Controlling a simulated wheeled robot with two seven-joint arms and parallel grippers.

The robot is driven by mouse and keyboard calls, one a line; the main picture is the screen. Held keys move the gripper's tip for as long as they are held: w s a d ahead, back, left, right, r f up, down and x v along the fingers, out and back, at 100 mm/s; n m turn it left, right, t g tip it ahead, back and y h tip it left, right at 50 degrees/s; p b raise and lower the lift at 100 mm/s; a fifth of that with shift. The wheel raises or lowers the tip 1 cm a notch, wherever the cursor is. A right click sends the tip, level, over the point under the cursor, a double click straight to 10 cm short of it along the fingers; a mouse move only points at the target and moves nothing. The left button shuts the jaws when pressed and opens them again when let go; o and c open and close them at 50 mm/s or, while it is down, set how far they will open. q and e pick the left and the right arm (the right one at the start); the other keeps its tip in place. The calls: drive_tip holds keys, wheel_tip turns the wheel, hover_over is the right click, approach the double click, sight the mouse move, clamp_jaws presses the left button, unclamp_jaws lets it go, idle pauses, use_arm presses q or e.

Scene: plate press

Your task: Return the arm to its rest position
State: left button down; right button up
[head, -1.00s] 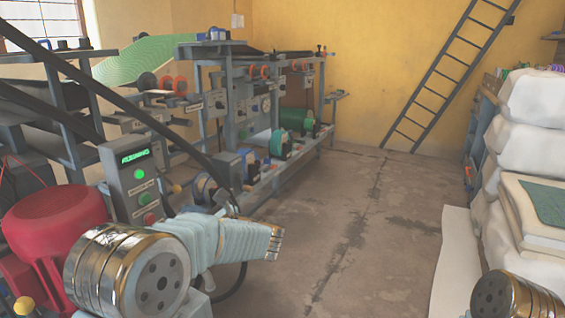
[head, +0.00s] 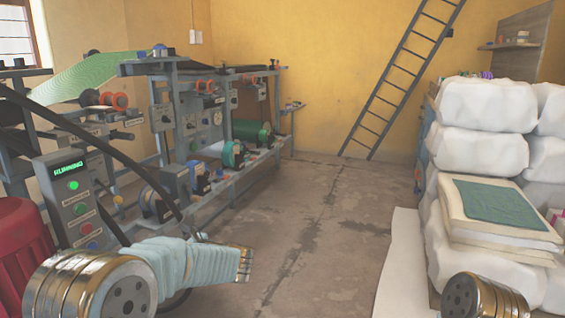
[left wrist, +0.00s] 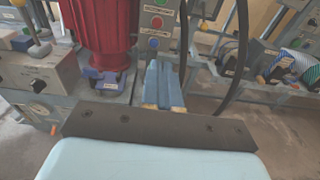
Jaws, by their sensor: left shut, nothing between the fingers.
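My left arm (head: 190,262) reaches in from the lower left in the head view, with pale blue links and a gold-ringed joint. In the left wrist view my left gripper (left wrist: 164,70) is shut, with its two blue fingers together and nothing between them. It points toward the base of the control box (left wrist: 155,30); I cannot tell how far apart they are. In the head view the control box (head: 75,200) shows a lit green display reading "RUNNING". Of my right arm only a gold joint (head: 478,297) shows at the lower right; its gripper is out of view.
A red motor (head: 20,245) stands at the left edge. The press machine (head: 200,125) runs along the left. White sacks (head: 485,105) and a stack of boards with a green plate (head: 500,205) stand right. The floor (head: 310,225) between is mostly clear.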

use_arm(q)
drive_tip(key=s+d+f+n+g+h+p, duration=0.1)
drive_tip(key=s+d+f+n+g+h, duration=0.25)
drive_tip(key=f, duration=0.95)
drive_tip(key=s+f+g+h+p, duration=0.15)
drive_tip(key=s+f+h, duration=0.45)
drive_tip(key=f, duration=0.7)
drive_tip(key=s+d+f+n+h+p, duration=0.1)
drive_tip(key=s+d+f+n+h, duration=0.4)
drive_tip(key=s+n, duration=0.4)
drive_tip(key=s+d+f+n+h+p, duration=0.2)
drive_tip(key=s+d+f+n+h, duration=0.3)
drive_tip(key=s+d+n, duration=0.3)
drive_tip(key=s+f+n, duration=0.1)
drive_tip(key=n, duration=0.3)
drive_tip(key=shift+s+d+f+g, duration=0.15)
drive_tip(key=shift+s+f+g, duration=0.15)
drive_tip(key=shift+f+g, duration=0.1)
